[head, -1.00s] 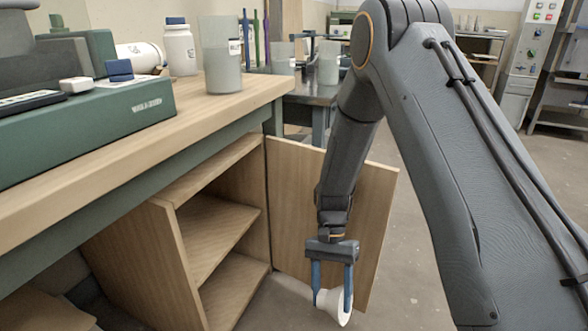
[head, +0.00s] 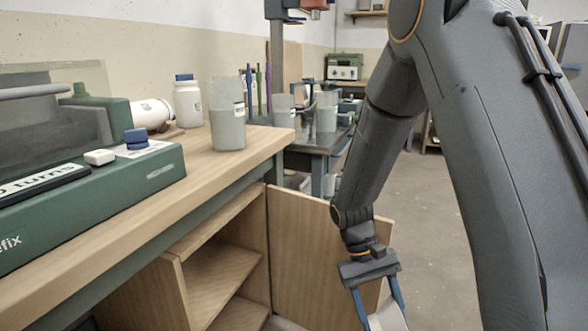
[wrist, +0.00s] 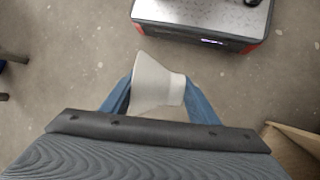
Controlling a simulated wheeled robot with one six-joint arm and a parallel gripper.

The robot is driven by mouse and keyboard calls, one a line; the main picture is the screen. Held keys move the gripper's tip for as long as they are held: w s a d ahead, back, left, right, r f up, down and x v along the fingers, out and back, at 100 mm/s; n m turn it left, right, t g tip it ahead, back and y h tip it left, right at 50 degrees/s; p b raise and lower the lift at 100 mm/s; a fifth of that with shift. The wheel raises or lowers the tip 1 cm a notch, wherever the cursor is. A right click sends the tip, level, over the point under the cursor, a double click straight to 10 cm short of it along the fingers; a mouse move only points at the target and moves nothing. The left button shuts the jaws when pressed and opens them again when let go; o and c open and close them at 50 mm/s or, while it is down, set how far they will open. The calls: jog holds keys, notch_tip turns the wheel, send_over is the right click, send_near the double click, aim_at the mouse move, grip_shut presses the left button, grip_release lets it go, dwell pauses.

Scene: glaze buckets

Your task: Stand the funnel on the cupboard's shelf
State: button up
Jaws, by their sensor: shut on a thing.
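My gripper (head: 378,309) is shut on the white funnel (wrist: 158,84), whose body sits between the two blue fingers in the wrist view. In the head view the funnel (head: 388,316) is cut off by the bottom edge. The wooden cupboard (head: 172,295) stands under the bench with its door (head: 305,255) open. Its middle shelf (head: 222,272) shows bare at the front; the back is partly in shadow. The gripper and funnel are outside the cupboard, to the right of its opening and in front of the open door.
The bench top (head: 185,165) above the cupboard carries a grey beaker (head: 228,125), a white bottle (head: 187,103) and a green machine (head: 90,200). The wrist view shows a dark box with a red edge (wrist: 205,30) on the floor. Open floor lies to the right.

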aim_at(386, 330)
notch_tip(386, 330, up, 22)
jog(key=s+p, duration=0.2)
jog(key=p, duration=2.8)
jog(key=shift+s+f+p, duration=0.25)
jog(key=shift+p, duration=0.15)
